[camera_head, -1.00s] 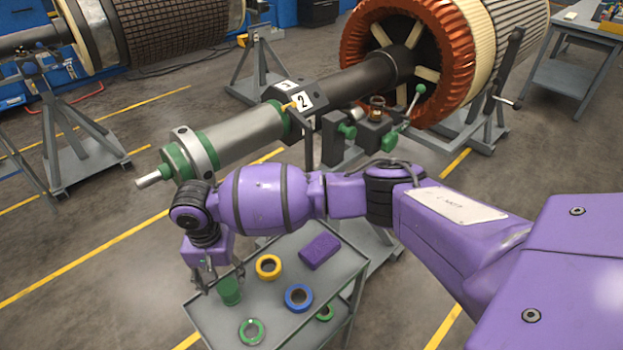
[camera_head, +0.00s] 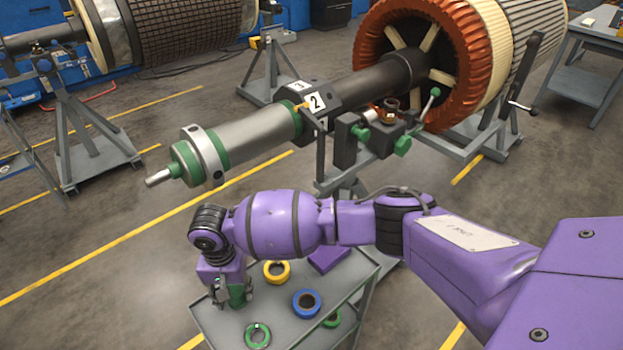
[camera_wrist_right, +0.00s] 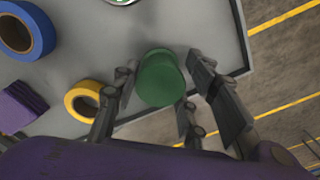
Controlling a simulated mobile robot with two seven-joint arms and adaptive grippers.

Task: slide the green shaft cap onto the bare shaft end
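The green shaft cap (camera_head: 238,297) stands near the left edge of the grey cart (camera_head: 214,325). It also shows in the wrist view (camera_wrist_right: 160,78). My right gripper (camera_head: 233,296) points down at the cap, with its fingers open on either side of it. In the wrist view the right gripper (camera_wrist_right: 165,85) does not look closed on the cap; contact is hard to tell. The bare shaft end (camera_head: 160,177) is a thin silver stub at the left end of the rotor shaft, above and left of my right gripper. My left gripper is not in view.
The cart also holds a yellow ring (camera_head: 276,272), a blue ring (camera_head: 305,303), a green ring (camera_head: 257,335) and a purple block (camera_head: 328,257). The rotor stand with a green-handled clamp (camera_head: 380,138) rises behind the cart. Open floor lies left of the shaft end.

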